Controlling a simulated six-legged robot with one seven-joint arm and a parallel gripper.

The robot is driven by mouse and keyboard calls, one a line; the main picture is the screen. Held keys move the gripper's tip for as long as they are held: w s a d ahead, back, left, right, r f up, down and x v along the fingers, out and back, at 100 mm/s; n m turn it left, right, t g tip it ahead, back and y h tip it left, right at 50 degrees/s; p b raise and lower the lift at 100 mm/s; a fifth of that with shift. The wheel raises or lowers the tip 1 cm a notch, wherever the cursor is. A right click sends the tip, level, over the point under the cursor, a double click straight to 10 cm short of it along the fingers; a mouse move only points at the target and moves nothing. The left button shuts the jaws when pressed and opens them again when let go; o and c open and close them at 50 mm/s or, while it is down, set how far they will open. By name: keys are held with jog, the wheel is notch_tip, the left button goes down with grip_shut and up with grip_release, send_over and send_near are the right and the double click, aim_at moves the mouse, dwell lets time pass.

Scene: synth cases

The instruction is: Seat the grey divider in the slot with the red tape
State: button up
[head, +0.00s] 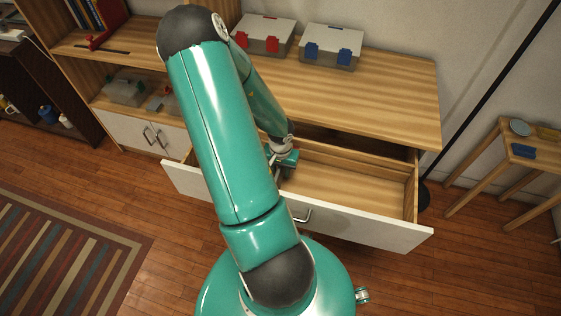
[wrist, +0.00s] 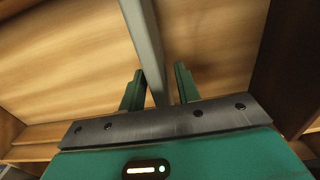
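My gripper (head: 286,161) is down inside the open drawer (head: 350,185), left of its middle. In the wrist view, the grey divider (wrist: 147,45) runs as a long narrow bar from the top edge down between the two green fingers of my gripper (wrist: 160,82). The left finger is against or very near the bar. A gap shows between the bar and the right finger, so the fingers look open around it. My arm hides most of the divider and the left part of the drawer in the head view. I see no red tape or slot in either view.
A case with red latches (head: 264,35) and a case with blue latches (head: 331,46) stand on the wooden top above the drawer. A side table (head: 510,150) and a black pole stand at the right. The drawer's right part is empty.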

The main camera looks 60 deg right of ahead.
notch_tip(320, 180, up, 12)
jog(key=shift+f, duration=0.1)
dwell(0.4)
jog(key=w+a+r+n+t+y, duration=0.25)
jog(key=w+a+r+n, duration=0.45)
jog(key=w+a+r, duration=0.75)
jog(key=s+a+r+n+t+h, duration=0.1)
jog(key=s+a+r+n, duration=0.1)
jog(key=a+r+n, duration=0.2)
jog(key=s+a+r+n+t+h, duration=0.1)
jog(key=a+r+n, duration=0.4)
jog(key=a+r, duration=0.6)
jog(key=s+a+t, duration=0.1)
jog(key=a, duration=0.5)
jog(key=shift+a, duration=0.3)
jog(key=shift+s+h, duration=0.15)
jog(key=shift+h, duration=0.1)
